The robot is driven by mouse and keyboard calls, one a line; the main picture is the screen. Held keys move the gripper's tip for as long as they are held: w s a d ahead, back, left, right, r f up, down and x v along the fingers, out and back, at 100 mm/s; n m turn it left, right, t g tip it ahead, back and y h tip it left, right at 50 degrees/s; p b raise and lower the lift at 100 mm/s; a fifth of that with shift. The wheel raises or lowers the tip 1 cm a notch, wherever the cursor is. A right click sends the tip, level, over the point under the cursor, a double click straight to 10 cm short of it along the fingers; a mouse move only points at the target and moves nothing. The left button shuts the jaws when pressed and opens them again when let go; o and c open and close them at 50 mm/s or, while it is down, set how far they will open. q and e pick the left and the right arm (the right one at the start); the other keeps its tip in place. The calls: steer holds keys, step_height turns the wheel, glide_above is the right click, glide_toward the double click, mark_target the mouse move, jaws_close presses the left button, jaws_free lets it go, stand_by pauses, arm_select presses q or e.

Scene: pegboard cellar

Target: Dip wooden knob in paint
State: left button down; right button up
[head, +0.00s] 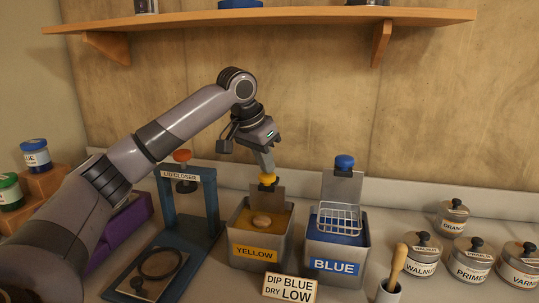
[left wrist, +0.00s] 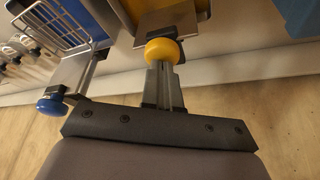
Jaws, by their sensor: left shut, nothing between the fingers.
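A tan rounded piece, which looks like the wooden knob (head: 261,221), sits in the paint of the YELLOW tank (head: 255,252). The BLUE tank (head: 335,266) stands to its right, with an empty-looking wire basket (head: 338,217) raised above the blue paint and a blue handle knob (head: 344,162) on top. My left gripper (head: 267,172) is shut and empty, its tips at the yellow handle knob (head: 268,180) behind the YELLOW tank. In the left wrist view the shut fingers (left wrist: 165,75) reach the yellow handle knob (left wrist: 163,51); whether they press it is unclear. My right gripper is out of view.
A blue lid closer (head: 187,205) stands left of the tanks. Several lidded pots, including WALNUT (head: 420,262), stand at right, near a wooden-handled tool (head: 398,266) in a cup. A shelf (head: 260,18) hangs above.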

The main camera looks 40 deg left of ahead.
arm_select(q)
steer(key=shift+f+b, duration=0.4)
steer(key=shift+f, duration=0.9)
steer(key=shift+r, duration=0.1)
stand_by(0.6)
steer(key=shift+r+p, duration=1.25)
steer(key=shift+p, duration=0.4)
steer(key=shift+r+p, duration=1.15)
steer(key=shift+r, duration=2.4)
